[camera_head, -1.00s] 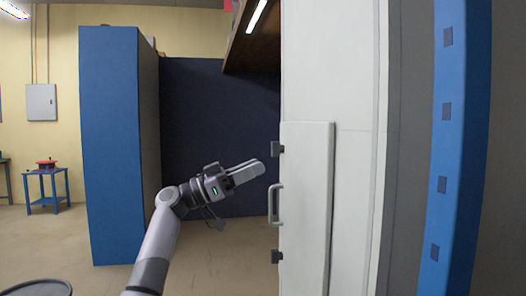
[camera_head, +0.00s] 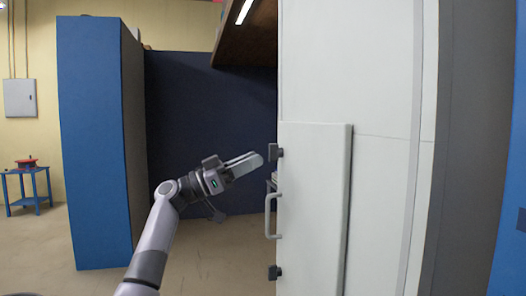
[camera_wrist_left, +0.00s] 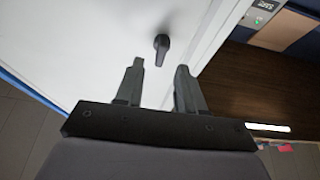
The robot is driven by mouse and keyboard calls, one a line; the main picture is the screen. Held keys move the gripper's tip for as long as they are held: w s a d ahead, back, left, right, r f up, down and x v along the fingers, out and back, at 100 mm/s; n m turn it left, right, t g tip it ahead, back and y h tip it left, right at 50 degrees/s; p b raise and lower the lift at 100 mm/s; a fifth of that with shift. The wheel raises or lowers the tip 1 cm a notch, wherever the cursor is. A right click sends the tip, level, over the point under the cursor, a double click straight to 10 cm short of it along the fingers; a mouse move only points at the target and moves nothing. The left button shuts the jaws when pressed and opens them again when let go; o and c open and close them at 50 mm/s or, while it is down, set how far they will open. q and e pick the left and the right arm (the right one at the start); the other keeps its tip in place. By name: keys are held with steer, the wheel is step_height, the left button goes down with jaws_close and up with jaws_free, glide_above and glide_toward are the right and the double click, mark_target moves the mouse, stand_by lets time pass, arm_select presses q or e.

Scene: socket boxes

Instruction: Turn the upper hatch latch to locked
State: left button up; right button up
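The upper hatch latch (camera_head: 276,152) is a small dark knob at the left edge of the white hatch (camera_head: 314,205) in the head view. In the left wrist view the dark latch (camera_wrist_left: 161,48) stands on a white surface, in line with the gap between my fingers and beyond their tips. My left gripper (camera_head: 253,162) is just left of the upper latch in the head view. Its two fingers (camera_wrist_left: 160,70) are apart with nothing between them. A lower dark latch (camera_head: 275,272) and a pale handle (camera_head: 270,215) sit below on the hatch. My right gripper is not in view.
The white cabinet wall (camera_head: 350,60) rises around the hatch. A tall blue cabinet (camera_head: 93,140) stands at the left, with a dark blue panel (camera_head: 205,120) behind my arm. A brown overhead shelf (camera_head: 255,45) hangs above. Bare floor lies behind my arm.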

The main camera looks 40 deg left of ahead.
mark_target(269, 153)
arm_select(q)
steer(key=p+x, duration=0.1)
steer(key=x, duration=0.3)
jaws_close()
